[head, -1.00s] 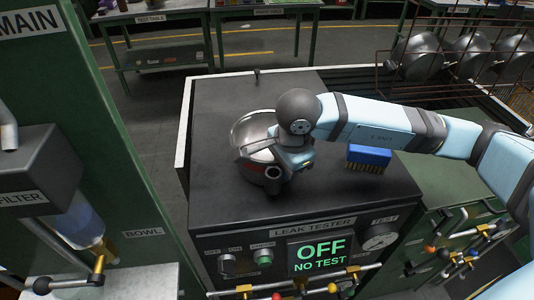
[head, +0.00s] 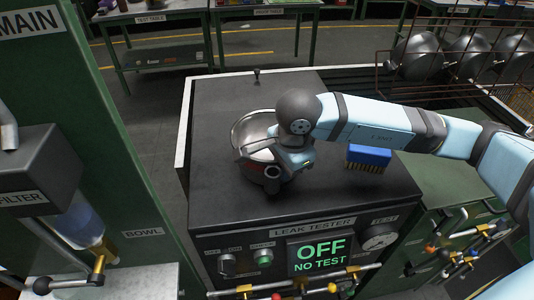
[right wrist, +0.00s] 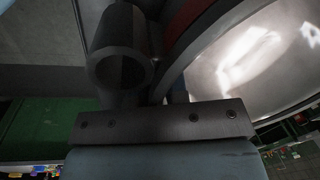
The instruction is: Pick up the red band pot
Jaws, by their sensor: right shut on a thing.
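The red band pot (head: 250,128) is a shiny metal pot with a dark outside and a red band. It is on or just above the dark top of the leak tester (head: 225,100); I cannot tell which. My right gripper (head: 284,164) is at the pot's right side, shut on it, and covers part of the rim. The exact grip point is hidden. My left gripper is not in view.
A blue brush (head: 368,156) lies right of the pot, under my right arm. A wire rack (head: 465,50) with several dark pots stands at the back right. The tall green MAIN cabinet (head: 85,110) is at the left. The back of the tester top is mostly clear.

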